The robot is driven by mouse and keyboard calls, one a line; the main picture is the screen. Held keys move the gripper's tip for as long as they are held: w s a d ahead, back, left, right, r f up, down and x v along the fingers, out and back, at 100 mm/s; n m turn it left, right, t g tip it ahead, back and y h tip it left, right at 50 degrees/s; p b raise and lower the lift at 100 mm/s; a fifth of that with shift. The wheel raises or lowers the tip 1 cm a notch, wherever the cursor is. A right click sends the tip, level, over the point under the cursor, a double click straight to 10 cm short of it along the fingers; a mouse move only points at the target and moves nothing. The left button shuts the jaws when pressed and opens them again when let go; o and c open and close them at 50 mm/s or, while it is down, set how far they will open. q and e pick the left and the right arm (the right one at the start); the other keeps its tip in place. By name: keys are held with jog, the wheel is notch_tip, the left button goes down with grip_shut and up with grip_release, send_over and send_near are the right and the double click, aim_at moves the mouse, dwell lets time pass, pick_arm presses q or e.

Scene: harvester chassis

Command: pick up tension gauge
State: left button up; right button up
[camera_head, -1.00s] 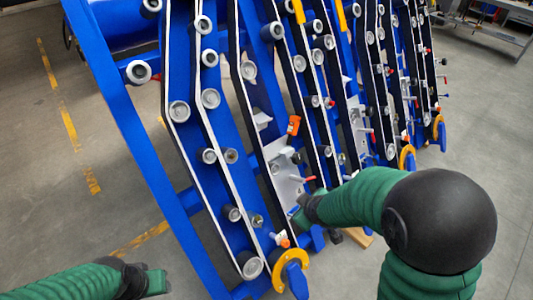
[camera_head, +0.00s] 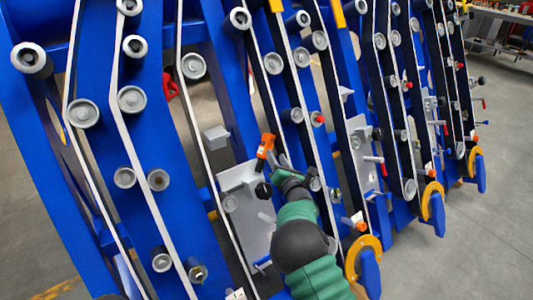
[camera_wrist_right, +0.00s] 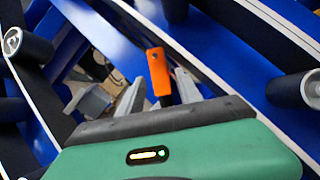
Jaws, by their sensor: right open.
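The tension gauge, an orange piece with a dark lower end, shows in the head view (camera_head: 265,145). It stands near a grey bracket plate (camera_head: 240,178) on the blue chassis. My right gripper (camera_head: 276,165) is open just below and beside the gauge. In the right wrist view, the orange gauge (camera_wrist_right: 159,72) appears between the two grey fingers of my right gripper (camera_wrist_right: 158,88), with gaps on both sides. Its lower end is partly hidden by the gripper body. I cannot tell how deep it sits between the fingers. My left gripper is not in view.
Blue chassis frames with black belts and several grey rollers (camera_head: 131,99) surround the gauge closely. A black knob (camera_head: 263,190) sits just below it. Yellow-orange rings (camera_head: 363,258) are at the lower right. Open grey floor (camera_head: 480,240) lies to the right.

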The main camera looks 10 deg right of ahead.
aim_at(269, 147)
jog(key=w, duration=0.2)
jog(key=w+b, duration=0.1)
jog(key=w, duration=0.1)
jog(key=w+a, duration=0.1)
jog(key=w, duration=0.1)
jog(key=shift+w+f, duration=0.1)
jog(key=shift+w, duration=0.15)
jog(key=shift+d, duration=0.1)
jog(key=shift+c, duration=0.3)
grip_shut()
